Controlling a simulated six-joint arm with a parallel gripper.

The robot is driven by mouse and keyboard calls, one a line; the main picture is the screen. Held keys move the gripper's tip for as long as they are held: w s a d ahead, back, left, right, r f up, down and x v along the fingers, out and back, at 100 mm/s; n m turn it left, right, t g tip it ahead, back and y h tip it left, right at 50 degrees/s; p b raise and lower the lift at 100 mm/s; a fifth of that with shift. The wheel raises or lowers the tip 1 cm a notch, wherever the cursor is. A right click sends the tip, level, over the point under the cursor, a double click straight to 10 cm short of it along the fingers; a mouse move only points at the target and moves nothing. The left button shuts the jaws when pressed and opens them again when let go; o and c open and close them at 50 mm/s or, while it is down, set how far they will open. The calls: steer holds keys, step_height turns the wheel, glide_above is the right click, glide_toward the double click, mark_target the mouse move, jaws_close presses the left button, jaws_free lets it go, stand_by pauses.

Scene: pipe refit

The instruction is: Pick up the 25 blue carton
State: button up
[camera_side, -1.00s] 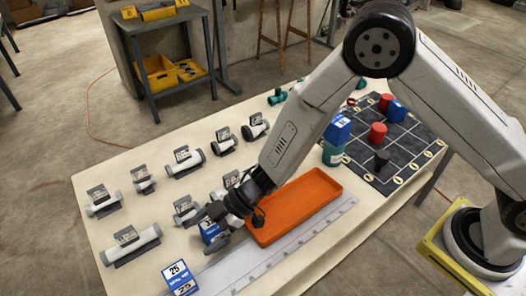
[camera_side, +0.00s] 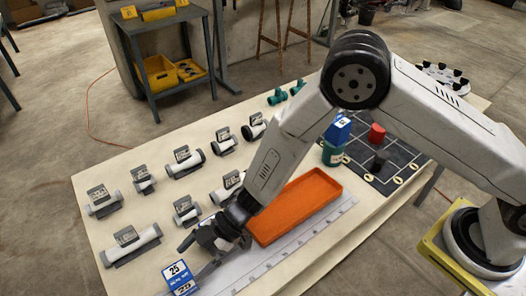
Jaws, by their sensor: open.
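The 25 blue carton (camera_side: 180,278) stands at the front left of the table, with a white top marked 25 and blue sides. My gripper (camera_side: 194,262) is open just above and right of it in the picture. One finger points left behind the carton and the other reaches down toward its right side. Whether a finger touches the carton I cannot tell. Nothing shows between the fingers.
An orange tray (camera_side: 258,230) lies right of my gripper, beside a long ruler strip (camera_side: 290,259). White pipe pieces with labelled stands (camera_side: 131,246) fill the left. A blue box (camera_side: 338,130) sits on a green can (camera_side: 332,155) near a dark grid mat (camera_side: 405,155).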

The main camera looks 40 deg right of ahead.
mark_target(177, 274)
steer(key=shift+x, duration=2.55)
steer(key=shift+r, duration=0.1)
steer(key=c, duration=1.1)
steer(key=shift+r, duration=0.1)
steer(key=shift+r, duration=1.1)
steer(key=shift+s+d+r, duration=2.4)
steer(key=shift+s+r, duration=0.15)
steer(key=shift+r, duration=0.1)
steer(key=shift+s+d+r, duration=2.4)
steer(key=shift+s+r, duration=0.15)
steer(key=shift+r, duration=0.1)
